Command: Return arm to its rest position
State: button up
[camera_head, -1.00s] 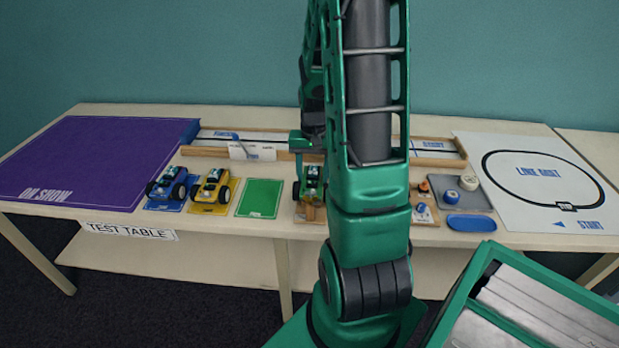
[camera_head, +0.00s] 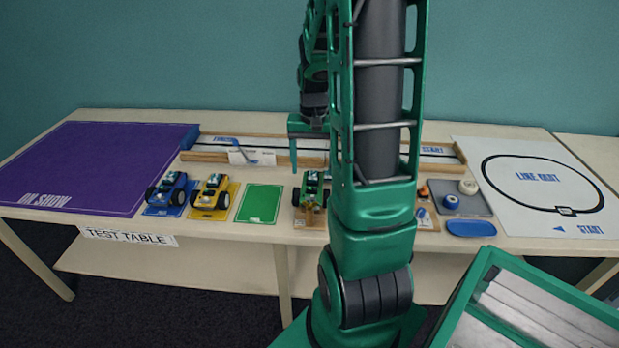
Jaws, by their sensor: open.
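My gripper (camera_head: 309,160) hangs above the middle of the test table, pointing down. One finger shows on its left side; my arm hides much of the other side. It is open, with nothing seen in it. Below it, apart from it, a green toy car (camera_head: 312,187) stands on a wooden-coloured pad, partly covered by my arm. My arm rises in front of the table and is bent over at the top.
On the test table (camera_head: 262,229) are a blue car (camera_head: 172,192), a yellow car (camera_head: 213,194), an empty green mat (camera_head: 261,204), a purple mat (camera_head: 90,165), a walled track (camera_head: 210,143), a grey tray (camera_head: 478,205), a blue dish (camera_head: 471,229) and a line-bot sheet (camera_head: 535,180).

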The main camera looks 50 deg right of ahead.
jog(key=shift+r, duration=2.2)
jog(key=shift+a, duration=0.1)
jog(key=s+a+r+n, duration=0.2)
jog(key=s+a, duration=0.5)
jog(key=s, duration=0.1)
jog(key=s+a+r+n, duration=0.2)
jog(key=s+a, duration=0.4)
jog(key=s, duration=0.2)
jog(key=shift+s+a+r, duration=0.35)
jog(key=shift+r, duration=0.05)
jog(key=shift+w+f, duration=0.25)
jog(key=shift+w, duration=0.4)
